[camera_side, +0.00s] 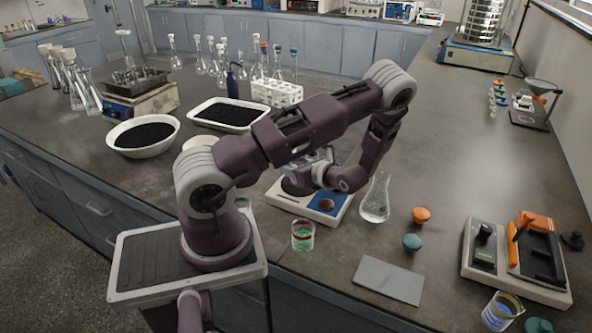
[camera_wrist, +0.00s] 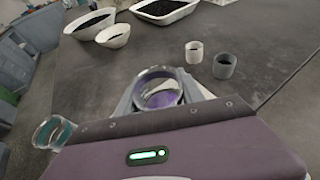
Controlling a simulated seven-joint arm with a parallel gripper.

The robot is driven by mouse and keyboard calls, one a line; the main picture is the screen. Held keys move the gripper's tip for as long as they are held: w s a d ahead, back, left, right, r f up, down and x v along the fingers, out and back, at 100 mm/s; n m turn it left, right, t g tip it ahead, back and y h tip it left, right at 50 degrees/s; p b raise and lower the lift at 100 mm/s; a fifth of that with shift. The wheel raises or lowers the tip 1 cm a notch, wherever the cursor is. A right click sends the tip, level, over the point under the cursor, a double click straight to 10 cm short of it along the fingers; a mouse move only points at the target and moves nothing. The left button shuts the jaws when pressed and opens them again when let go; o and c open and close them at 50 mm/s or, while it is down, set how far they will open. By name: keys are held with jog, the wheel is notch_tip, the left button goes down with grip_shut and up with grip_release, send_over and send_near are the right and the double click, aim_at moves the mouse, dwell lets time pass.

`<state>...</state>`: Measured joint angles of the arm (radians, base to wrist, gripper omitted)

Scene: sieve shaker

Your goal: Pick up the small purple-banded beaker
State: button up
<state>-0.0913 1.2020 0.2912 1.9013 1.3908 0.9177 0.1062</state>
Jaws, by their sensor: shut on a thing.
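The small purple-banded beaker (camera_wrist: 171,99) is a clear glass cup with purple low on its wall. In the wrist view it sits between the fingers of my gripper (camera_wrist: 158,92), which is shut on it. Its mouth faces the camera and its lower part is hidden by the gripper body. In the side view my gripper (camera_side: 308,168) is above or beside a white balance (camera_side: 335,212) with a blue panel. The beaker is not clear there, as my arm covers much of that spot. I cannot tell whether its base touches anything.
A beaker with a green band (camera_side: 303,240) stands in front of the balance; a glass flask (camera_side: 376,198) stands right of it. White bowls of dark grains (camera_side: 143,134) are at the left. A white cup (camera_wrist: 194,52) and a grey cup (camera_wrist: 224,66) stand beyond my gripper.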

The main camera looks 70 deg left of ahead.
notch_tip(320, 180, up, 15)
jog(key=shift+f, duration=0.15)
dwell(0.7)
jog(key=shift+a, duration=0.1)
